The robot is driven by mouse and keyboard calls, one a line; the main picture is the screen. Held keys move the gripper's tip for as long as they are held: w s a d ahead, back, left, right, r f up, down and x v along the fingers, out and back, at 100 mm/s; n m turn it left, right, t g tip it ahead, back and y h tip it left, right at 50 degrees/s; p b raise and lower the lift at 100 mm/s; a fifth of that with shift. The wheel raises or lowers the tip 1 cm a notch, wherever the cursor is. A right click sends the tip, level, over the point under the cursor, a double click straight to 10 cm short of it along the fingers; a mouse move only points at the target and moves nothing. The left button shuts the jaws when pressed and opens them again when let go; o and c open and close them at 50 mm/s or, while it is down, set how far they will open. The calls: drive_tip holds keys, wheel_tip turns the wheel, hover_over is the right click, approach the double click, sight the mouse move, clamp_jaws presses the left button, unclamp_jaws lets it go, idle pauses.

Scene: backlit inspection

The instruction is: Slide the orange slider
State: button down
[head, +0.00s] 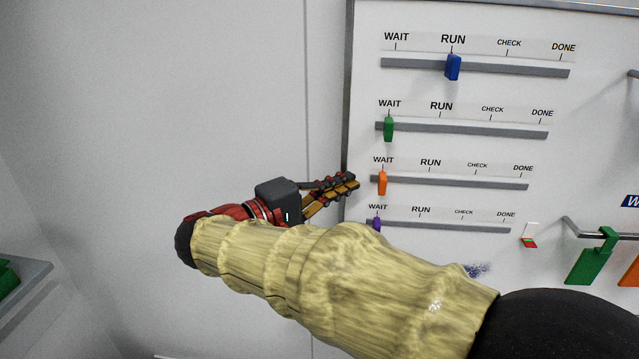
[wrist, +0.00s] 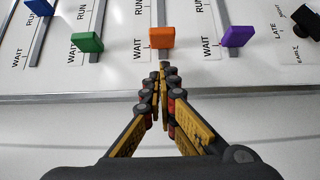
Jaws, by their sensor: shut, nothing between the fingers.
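The orange slider (head: 382,184) sits at the WAIT end, the left end, of the third track (head: 450,183) on the white board in the head view. In the wrist view the orange slider (wrist: 161,38) is just beyond my fingertips. My gripper (head: 352,182) is shut and empty, just left of the orange slider at about its height. The fingertips in the wrist view (wrist: 164,68) are together and point at the slider. I cannot tell for sure whether they touch it; a small gap seems to show.
The green slider (head: 388,129) above and the purple slider (head: 376,224) below are both at WAIT. The blue slider (head: 453,67) is at RUN. Green (head: 592,262) and orange (head: 631,272) tags hang from a rail at right. The orange slider's track is clear to its right.

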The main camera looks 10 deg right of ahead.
sight(382, 184)
drive_tip(key=d, duration=0.1)
drive_tip(key=s+d, duration=0.1)
drive_tip(key=shift+s+d+r, duration=0.1)
drive_tip(key=shift+s+d, duration=0.05)
drive_tip(key=shift+d, duration=0.15)
drive_tip(key=shift+d, duration=0.1)
drive_tip(key=s+d+b, duration=0.1)
drive_tip(key=d, duration=0.1)
drive_tip(key=d+b, duration=0.1)
drive_tip(key=d, duration=0.2)
drive_tip(key=s+d+b, duration=0.1)
drive_tip(key=d, duration=0.2)
drive_tip(key=shift+s+f, duration=0.2)
drive_tip(key=shift+s, duration=0.1)
drive_tip(key=shift+d+r, duration=0.1)
drive_tip(key=shift+d, duration=0.15)
